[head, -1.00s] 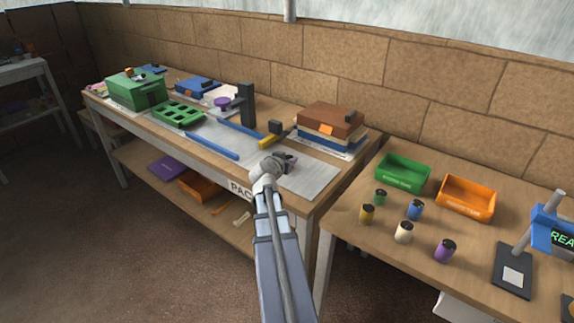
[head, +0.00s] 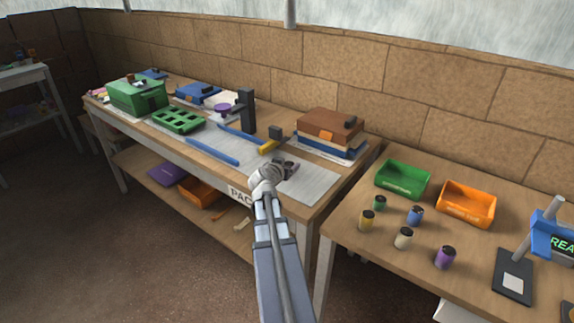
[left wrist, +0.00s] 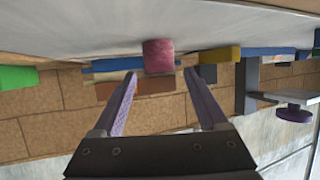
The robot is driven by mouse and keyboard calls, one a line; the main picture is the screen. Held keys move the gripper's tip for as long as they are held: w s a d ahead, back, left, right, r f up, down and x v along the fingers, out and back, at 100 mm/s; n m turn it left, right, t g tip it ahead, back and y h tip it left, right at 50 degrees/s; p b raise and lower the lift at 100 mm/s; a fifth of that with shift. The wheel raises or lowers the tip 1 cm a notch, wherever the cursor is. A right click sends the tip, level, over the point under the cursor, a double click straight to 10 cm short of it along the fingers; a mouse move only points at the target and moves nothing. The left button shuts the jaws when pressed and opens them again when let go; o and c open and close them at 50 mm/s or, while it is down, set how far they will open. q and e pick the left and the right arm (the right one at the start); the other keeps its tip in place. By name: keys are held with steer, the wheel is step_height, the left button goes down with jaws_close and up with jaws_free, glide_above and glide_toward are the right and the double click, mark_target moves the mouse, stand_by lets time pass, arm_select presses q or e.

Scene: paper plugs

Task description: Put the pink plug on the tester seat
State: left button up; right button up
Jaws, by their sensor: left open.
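A pink plug (left wrist: 158,57) shows in the left wrist view, which is upside down, on the pale table surface straight beyond and between my open fingers. My left gripper (left wrist: 155,95) is open and empty, its purple fingers on either side with a gap before the plug. In the head view my left gripper (head: 290,167) is low over the grey mat of the packing bench; I cannot make out the pink plug there. A dark base with a pale square (head: 513,282) stands at the right, by a blue display partly cut off; it looks like the tester. My right gripper is not in view.
Green (head: 403,180) and orange (head: 466,205) bins and several coloured plugs stand on the right table. A brown box (head: 330,126), a yellow-ended bar (head: 268,147) and a black post (head: 246,110) stand behind the left gripper. A gap separates the two tables.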

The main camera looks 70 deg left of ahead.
arm_select(q)
steer(key=p+v, duration=0.4)
steer(key=v, duration=0.7)
steer(key=shift+s+d+r, duration=0.1)
steer(key=shift+r, duration=0.05)
steer(key=shift+r, duration=0.1)
